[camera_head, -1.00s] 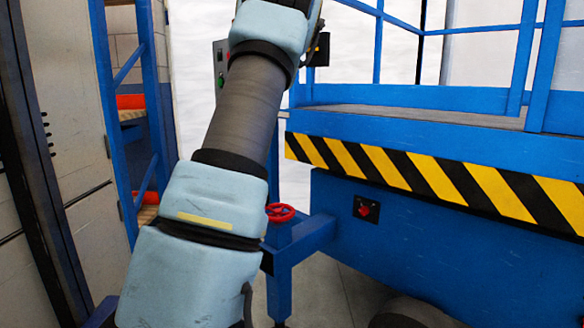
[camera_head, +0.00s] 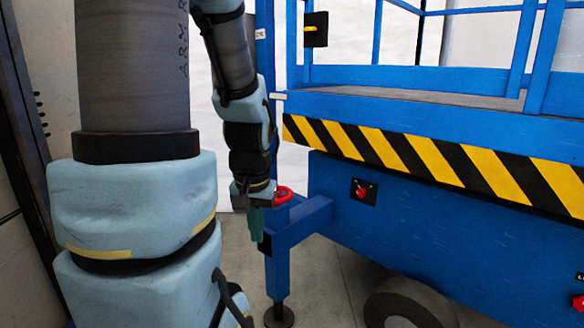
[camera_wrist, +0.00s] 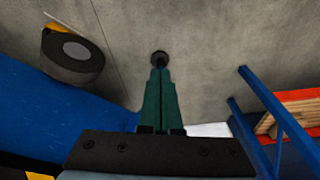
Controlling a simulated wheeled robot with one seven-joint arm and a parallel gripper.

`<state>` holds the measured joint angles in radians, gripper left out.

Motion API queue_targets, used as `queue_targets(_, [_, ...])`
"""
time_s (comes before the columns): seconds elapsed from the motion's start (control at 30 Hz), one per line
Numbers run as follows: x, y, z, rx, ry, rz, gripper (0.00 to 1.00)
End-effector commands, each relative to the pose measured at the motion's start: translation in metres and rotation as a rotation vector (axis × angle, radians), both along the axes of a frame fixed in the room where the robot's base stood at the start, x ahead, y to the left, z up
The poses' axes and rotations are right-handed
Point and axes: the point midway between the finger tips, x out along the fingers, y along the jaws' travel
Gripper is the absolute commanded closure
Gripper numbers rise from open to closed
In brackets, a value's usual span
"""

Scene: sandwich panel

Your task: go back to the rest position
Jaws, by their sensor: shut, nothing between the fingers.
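My gripper (camera_head: 256,224) hangs pointing down at the end of my arm, in the middle of the head view. It is beside the red handwheel (camera_head: 283,194) on the blue outrigger of the lift; I cannot tell whether they touch. In the wrist view my gripper's green fingers (camera_wrist: 160,72) are together with nothing between them. They point down toward the grey floor.
A blue platform lift (camera_head: 420,215) with a striped edge fills the right. Its outrigger foot (camera_head: 279,316) and wheel (camera_head: 408,305) stand on the floor.

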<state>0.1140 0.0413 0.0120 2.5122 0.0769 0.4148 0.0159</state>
Motion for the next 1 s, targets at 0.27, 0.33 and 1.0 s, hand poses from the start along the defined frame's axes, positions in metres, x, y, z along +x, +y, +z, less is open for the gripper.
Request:
queue_targets(0.27, [-0.026,-0.007,0.045,-0.046,0.040,0.086,1.00])
queue_targets(0.33, [-0.025,-0.007,0.061,-0.045,0.040,0.085,1.00])
queue_targets(1.0, [-0.025,-0.007,0.191,-0.044,0.039,0.083,1.00])
